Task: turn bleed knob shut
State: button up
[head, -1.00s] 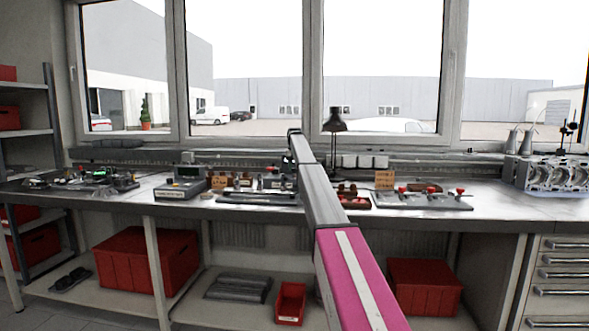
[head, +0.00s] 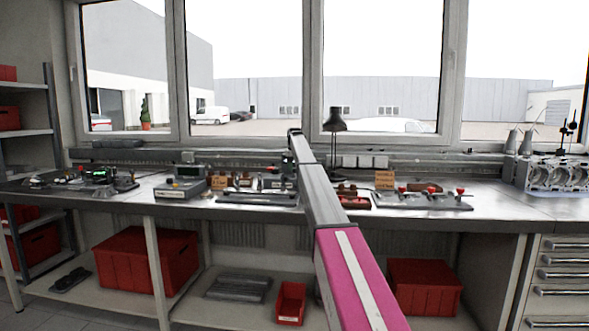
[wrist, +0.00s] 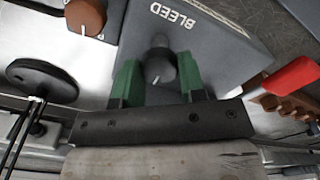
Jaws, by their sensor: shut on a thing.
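The bleed knob (wrist: 159,68) is a dark round knob with a pale pointer line, on a grey block (wrist: 215,50) marked BLEED in the wrist view. The line points toward the lower left of that picture. My gripper (wrist: 158,75) has its two green fingers on either side of the knob and is shut on it. In the head view my arm reaches over the middle of the bench and hides the knob and fingertips.
A brown knob (wrist: 86,17), a black disc (wrist: 42,80) and a red handle (wrist: 292,78) lie around the block in the wrist view. On the bench (head: 505,212) stand a grey meter box (head: 181,184), a black lamp (head: 335,122) and an engine block (head: 552,175).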

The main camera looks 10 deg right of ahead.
jog(key=o, duration=0.9)
jog(key=shift+r, duration=0.15)
notch_tip(320, 180, up, 11)
jog(key=shift+f, duration=0.2)
